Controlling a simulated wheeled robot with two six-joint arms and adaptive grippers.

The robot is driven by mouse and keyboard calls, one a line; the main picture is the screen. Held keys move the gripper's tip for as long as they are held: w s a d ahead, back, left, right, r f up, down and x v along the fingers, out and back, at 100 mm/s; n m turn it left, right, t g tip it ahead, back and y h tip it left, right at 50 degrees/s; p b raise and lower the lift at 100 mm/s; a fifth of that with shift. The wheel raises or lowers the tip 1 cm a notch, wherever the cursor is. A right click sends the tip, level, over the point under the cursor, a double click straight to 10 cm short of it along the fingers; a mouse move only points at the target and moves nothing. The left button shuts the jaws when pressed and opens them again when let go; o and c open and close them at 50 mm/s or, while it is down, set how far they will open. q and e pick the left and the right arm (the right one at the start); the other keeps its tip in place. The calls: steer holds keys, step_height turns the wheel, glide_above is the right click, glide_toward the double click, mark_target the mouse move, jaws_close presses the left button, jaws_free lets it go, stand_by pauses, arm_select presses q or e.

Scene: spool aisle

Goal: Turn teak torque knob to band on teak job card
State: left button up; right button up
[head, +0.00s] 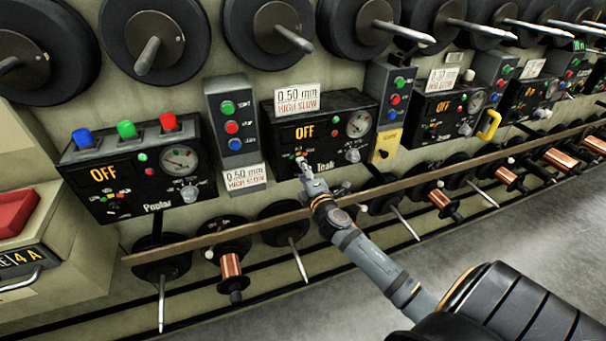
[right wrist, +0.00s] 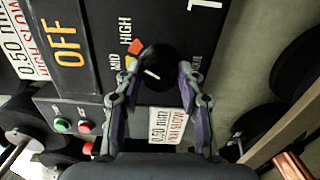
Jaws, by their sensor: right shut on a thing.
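The Teak panel (head: 335,118) is black, with an amber OFF display. A job card (head: 297,98) reading 0.50 mm, HIGH, SLOW stands on its top edge. My right gripper (head: 303,165) reaches its lower left, covering the torque knob in the head view. In the right wrist view the black torque knob (right wrist: 160,62) sits between the fingers of my right gripper (right wrist: 156,92), which is shut on it. A short white pointer line shows on the knob; which band it marks is unclear. MID and HIGH labels show beside it; LOW is not readable. My left gripper is out of view.
A button box (head: 232,120) stands left of the Teak panel, with a matching card (head: 245,178) below it. The Poplar panel (head: 135,170) is farther left. A long rail (head: 215,235) and spools run below the panels.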

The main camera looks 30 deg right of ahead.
steer(key=shift+m, duration=0.5)
steer(key=o, duration=1.2)
steer(key=shift+s, duration=0.1)
steer(key=v, duration=1.1)
steer(key=shift+s+a, duration=0.2)
steer(key=shift+s, duration=0.2)
